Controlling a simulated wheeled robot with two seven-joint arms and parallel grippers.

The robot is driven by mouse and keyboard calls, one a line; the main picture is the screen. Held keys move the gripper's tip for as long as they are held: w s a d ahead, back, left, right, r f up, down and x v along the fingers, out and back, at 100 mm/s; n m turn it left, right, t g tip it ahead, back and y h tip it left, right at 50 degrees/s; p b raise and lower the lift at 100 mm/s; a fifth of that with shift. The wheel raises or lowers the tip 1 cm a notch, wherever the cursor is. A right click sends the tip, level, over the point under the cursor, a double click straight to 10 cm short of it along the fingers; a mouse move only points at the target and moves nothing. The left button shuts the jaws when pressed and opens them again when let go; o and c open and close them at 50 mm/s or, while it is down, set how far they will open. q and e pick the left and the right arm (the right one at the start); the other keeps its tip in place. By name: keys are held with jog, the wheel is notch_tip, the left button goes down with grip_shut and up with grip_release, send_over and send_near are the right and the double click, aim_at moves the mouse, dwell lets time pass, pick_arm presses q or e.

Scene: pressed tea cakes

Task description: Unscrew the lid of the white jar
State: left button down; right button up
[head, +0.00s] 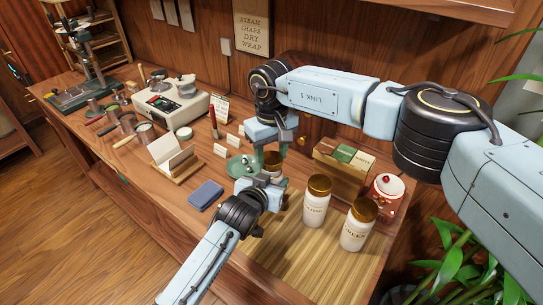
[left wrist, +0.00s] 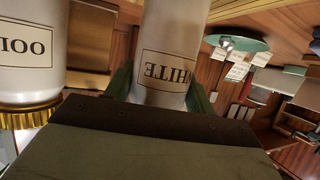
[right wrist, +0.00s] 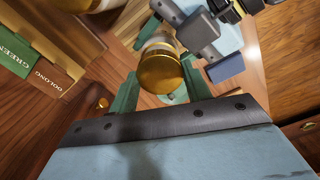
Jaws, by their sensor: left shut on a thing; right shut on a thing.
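The white jar (left wrist: 168,55), labelled WHITE, appears upside down in the left wrist view. My left gripper (head: 262,188) is shut around its body; its green fingers flank the jar. The gold lid (right wrist: 160,72) sits at the jar's top end in the right wrist view. My right gripper (head: 270,150) comes down from above and is shut on the lid, one green finger on each side. In the head view the grippers hide most of the jar. Whether the lid has turned or lifted cannot be told.
Two other gold-lidded jars, one oolong (head: 316,207) and one green (head: 357,229), stand close on the right on the bamboo mat (head: 290,268). A blue block (head: 206,195) and a green dish (head: 238,165) lie to the left.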

aim_at(271, 158)
pick_arm(q)
jog(key=shift+f, duration=0.1)
pick_arm(e)
jog(key=shift+r, duration=0.2)
jog(key=shift+r, duration=1.95)
pick_arm(q)
jog(key=shift+c, duration=2.2)
grip_release()
